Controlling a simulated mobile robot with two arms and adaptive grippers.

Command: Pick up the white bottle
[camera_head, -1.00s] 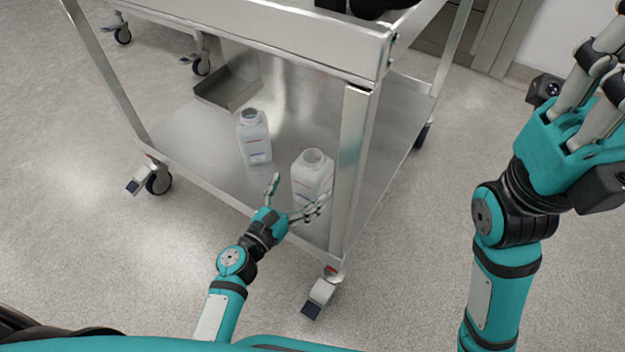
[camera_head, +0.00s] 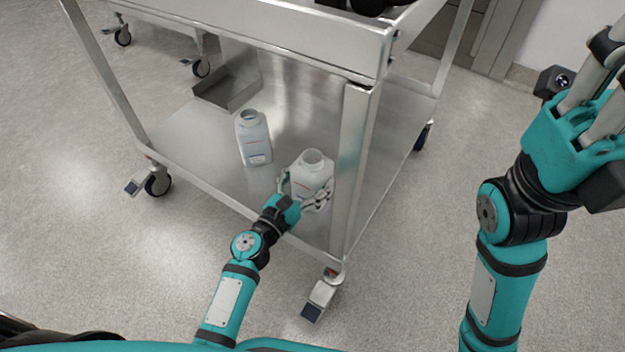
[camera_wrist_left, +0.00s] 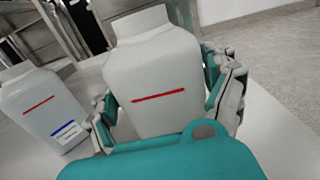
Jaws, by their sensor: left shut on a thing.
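The white bottle (camera_head: 311,172) stands upright and open-necked on the lower shelf of a steel cart, beside the front right post. My left gripper (camera_head: 305,195) is shut on it, with fingers on both sides of its body. In the left wrist view the bottle (camera_wrist_left: 158,85) shows a red line on its face, between the fingers (camera_wrist_left: 165,105). A second white bottle (camera_head: 253,138) stands to its left on the shelf. In the left wrist view this one (camera_wrist_left: 42,108) has a red line and a blue line. My right gripper (camera_head: 598,95) is raised at the right, partly cut off by the frame edge.
The cart's lower shelf (camera_head: 195,145) has bare room left of the bottles. The front right post (camera_head: 352,160) and upper frame (camera_head: 250,35) are close by. A steel tray (camera_head: 225,92) lies at the back of the shelf.

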